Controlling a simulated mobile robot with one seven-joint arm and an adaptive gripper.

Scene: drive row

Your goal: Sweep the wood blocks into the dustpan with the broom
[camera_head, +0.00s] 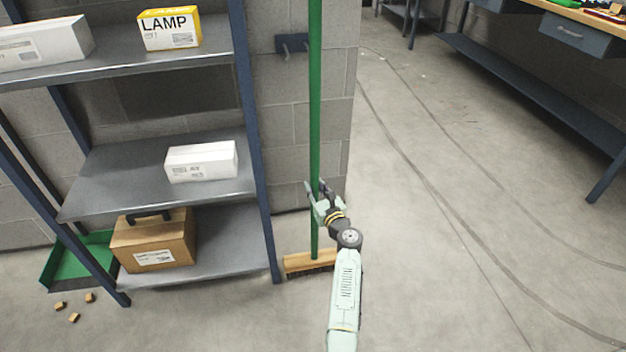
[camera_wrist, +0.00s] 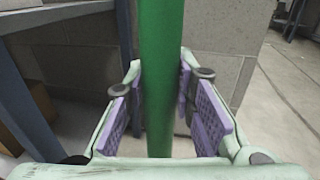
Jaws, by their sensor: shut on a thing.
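The broom (camera_head: 315,100) stands upright against the block wall, with a long green handle and a wide wooden head (camera_head: 296,263) whose dark bristles are on the floor. My gripper (camera_head: 316,190) is shut on the lower part of the handle. In the wrist view the green handle (camera_wrist: 162,60) runs between the purple pads of my gripper (camera_wrist: 160,95). Three small wood blocks (camera_head: 60,306) (camera_head: 73,318) (camera_head: 90,297) lie on the floor at the lower left. The green dustpan (camera_head: 72,266) lies just behind them, partly hidden by a shelf post and a box.
A metal shelf (camera_head: 180,65) with blue posts stands between broom and dustpan. It holds a lamp box (camera_head: 170,28), white boxes (camera_head: 201,161) and a brown case (camera_head: 153,241). A wall hook (camera_head: 292,44) is beside the handle. Floor at right is open, toward a workbench (camera_head: 540,85).

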